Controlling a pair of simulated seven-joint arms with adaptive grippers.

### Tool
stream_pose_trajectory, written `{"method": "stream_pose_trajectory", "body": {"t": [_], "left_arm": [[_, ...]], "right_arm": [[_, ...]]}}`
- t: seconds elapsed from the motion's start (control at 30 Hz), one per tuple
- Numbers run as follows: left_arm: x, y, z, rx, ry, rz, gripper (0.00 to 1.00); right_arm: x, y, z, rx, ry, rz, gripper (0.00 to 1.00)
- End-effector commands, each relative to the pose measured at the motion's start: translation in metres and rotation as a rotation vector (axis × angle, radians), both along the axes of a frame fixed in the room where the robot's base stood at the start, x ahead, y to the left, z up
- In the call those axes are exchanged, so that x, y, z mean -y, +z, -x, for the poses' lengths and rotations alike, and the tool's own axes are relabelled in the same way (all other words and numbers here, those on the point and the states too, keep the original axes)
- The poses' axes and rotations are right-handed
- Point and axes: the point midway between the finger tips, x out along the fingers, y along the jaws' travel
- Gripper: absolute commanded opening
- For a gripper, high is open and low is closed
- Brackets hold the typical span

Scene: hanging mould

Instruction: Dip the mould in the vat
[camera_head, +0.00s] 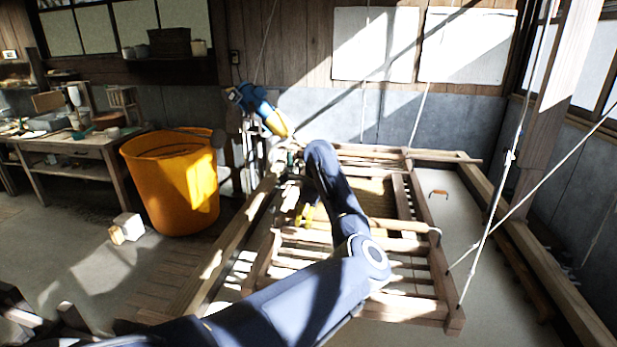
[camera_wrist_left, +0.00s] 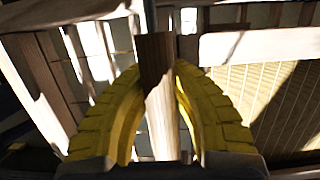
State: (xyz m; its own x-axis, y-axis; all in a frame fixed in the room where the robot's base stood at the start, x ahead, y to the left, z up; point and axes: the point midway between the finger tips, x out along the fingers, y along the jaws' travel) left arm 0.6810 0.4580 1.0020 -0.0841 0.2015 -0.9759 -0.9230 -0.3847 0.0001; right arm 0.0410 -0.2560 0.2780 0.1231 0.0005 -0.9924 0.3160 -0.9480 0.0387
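The mould (camera_head: 437,280) is a wooden frame with slats and a tan screen, hung on ropes over the vat. In the left wrist view the ribbed screen (camera_wrist_left: 265,100) shows at the right. The vat (camera_head: 575,290) has wooden edges and a pale grey surface inside. My left gripper (camera_head: 304,215) is at the left part of the mould. In the left wrist view its yellow fingers (camera_wrist_left: 158,85) lie on both sides of a wooden bar (camera_wrist_left: 160,125) and appear closed against it. My own arm hides part of the mould.
An orange tub (camera_head: 170,185) stands left of the vat, beside a cluttered bench (camera_head: 65,145). Ropes (camera_head: 495,195) cross the right side. Slatted boards (camera_head: 165,285) lie on the floor at left.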

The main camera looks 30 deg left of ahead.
Motion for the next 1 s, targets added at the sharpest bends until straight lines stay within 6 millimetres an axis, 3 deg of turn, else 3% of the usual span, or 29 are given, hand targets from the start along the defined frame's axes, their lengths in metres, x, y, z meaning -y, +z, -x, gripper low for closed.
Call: {"method": "stream_pose_trajectory", "body": {"t": [0.57, 1.0], "left_arm": [[0.0, -0.001, 0.0, 0.0, 0.0, 0.0, 0.0], [0.0, -0.054, 0.001, 0.011, -0.001, 0.035, 0.0]], "right_arm": [[0.0, 0.0, 0.0, -0.001, 0.0, 0.0, 0.29], [0.0, 0.0, 0.0, -0.001, 0.001, 0.0, 0.29]]}}
